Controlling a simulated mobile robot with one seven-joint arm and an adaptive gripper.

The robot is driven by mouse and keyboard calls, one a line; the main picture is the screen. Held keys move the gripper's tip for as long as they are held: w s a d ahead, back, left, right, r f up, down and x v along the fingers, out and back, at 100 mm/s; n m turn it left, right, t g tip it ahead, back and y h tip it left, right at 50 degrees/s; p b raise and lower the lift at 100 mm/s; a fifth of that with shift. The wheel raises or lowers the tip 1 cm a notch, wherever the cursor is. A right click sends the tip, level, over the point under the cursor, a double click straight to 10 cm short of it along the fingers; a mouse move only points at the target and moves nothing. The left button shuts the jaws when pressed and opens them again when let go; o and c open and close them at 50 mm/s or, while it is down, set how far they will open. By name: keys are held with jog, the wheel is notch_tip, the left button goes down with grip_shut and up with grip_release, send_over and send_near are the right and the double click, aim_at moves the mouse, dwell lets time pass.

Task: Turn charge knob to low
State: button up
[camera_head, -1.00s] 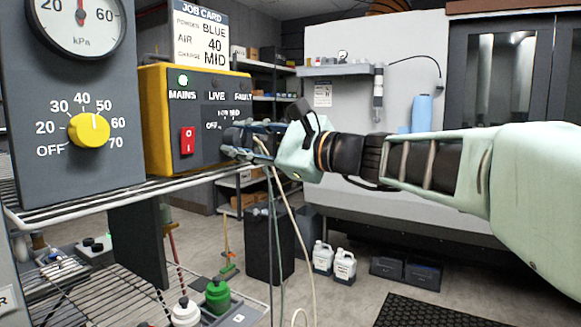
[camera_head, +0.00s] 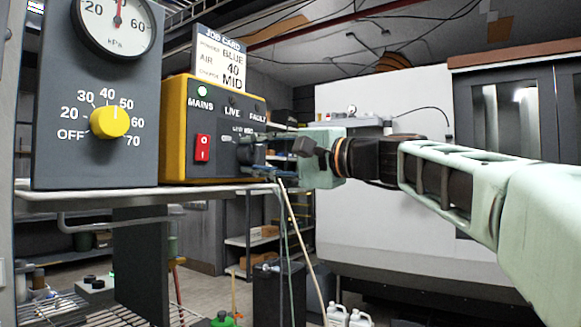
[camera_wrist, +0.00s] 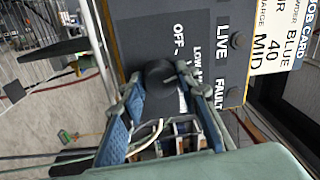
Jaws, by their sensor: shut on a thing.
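The charge knob (camera_wrist: 159,74) is a dark round knob on the dark front panel of the yellow control box (camera_head: 174,130). The labels OFF, LOW and MID are printed around it; part of the lettering is covered. My gripper (camera_wrist: 160,92) has its blue-padded fingers on either side of the knob and is shut on it. In the head view, my gripper (camera_head: 258,152) reaches the panel from the right and hides most of the knob. I cannot tell which mark the knob points to.
A red rocker switch (camera_head: 202,147) and a lit green MAINS lamp (camera_head: 202,91) are on the same box. A job card (camera_head: 222,62) above reads BLUE, 40, MID. A yellow knob (camera_head: 109,122) and a gauge (camera_head: 117,22) are to the left. Thin cables (camera_head: 290,225) hang below my gripper.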

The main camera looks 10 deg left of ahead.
jog(key=shift+n, duration=0.4)
jog(key=o, duration=1.2)
jog(key=shift+c, duration=0.2)
jog(key=v, duration=1.2)
jog(key=shift+f, duration=0.1)
